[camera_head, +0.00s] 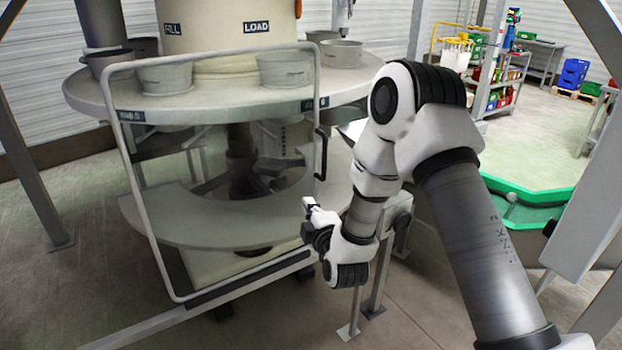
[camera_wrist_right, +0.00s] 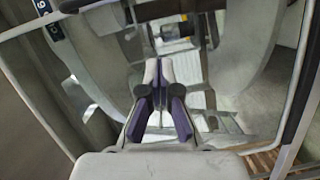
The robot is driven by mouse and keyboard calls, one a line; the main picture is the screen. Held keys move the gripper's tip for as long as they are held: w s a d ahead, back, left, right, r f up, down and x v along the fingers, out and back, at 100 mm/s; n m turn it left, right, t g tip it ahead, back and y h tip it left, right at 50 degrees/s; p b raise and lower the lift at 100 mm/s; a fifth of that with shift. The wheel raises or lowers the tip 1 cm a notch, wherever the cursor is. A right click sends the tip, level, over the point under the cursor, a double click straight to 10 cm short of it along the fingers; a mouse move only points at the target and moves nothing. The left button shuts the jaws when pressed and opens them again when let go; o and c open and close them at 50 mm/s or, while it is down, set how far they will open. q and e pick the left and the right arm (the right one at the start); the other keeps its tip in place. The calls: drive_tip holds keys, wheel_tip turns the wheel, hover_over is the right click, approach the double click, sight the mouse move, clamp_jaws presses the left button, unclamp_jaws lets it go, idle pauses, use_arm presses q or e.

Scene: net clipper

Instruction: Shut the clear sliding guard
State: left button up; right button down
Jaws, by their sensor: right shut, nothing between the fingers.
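The clear sliding guard (camera_head: 140,195) is a see-through panel in a rounded light-grey frame, standing upright before the round machine. A dark upright handle (camera_head: 320,153) is on its right edge. My right gripper (camera_head: 308,207) is below the handle, near the guard's lower right edge; I cannot tell whether it touches the frame. In the right wrist view its fingers (camera_wrist_right: 158,70) are together and empty, with a pale frame bar (camera_wrist_right: 297,95) at the right. My left gripper is not in view.
A grey bottom rail (camera_head: 250,286) runs under the guard and on to the lower left. Metal cups (camera_head: 165,76) stand on the machine's round table (camera_head: 215,108). A green-rimmed table (camera_head: 530,196) is at the right. A grey post (camera_head: 35,170) stands at the left.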

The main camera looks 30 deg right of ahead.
sight(311, 175)
drive_tip(key=x, duration=0.3)
drive_tip(key=p+x, duration=0.1)
drive_tip(key=x, duration=0.2)
drive_tip(key=r+p+x, duration=0.1)
drive_tip(key=x, duration=0.2)
drive_tip(key=shift+d, duration=0.35)
drive_tip(key=d, duration=0.1)
drive_tip(key=d+p, duration=0.1)
drive_tip(key=d, duration=0.2)
drive_tip(key=shift+w+f, duration=0.35)
drive_tip(key=shift+w, duration=0.05)
drive_tip(key=shift+d+f+p, duration=0.2)
drive_tip(key=shift+d+p, duration=0.1)
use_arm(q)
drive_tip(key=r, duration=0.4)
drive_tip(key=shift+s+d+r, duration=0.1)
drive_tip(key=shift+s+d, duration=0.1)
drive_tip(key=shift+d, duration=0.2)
use_arm(e)
drive_tip(key=shift+a, duration=0.1)
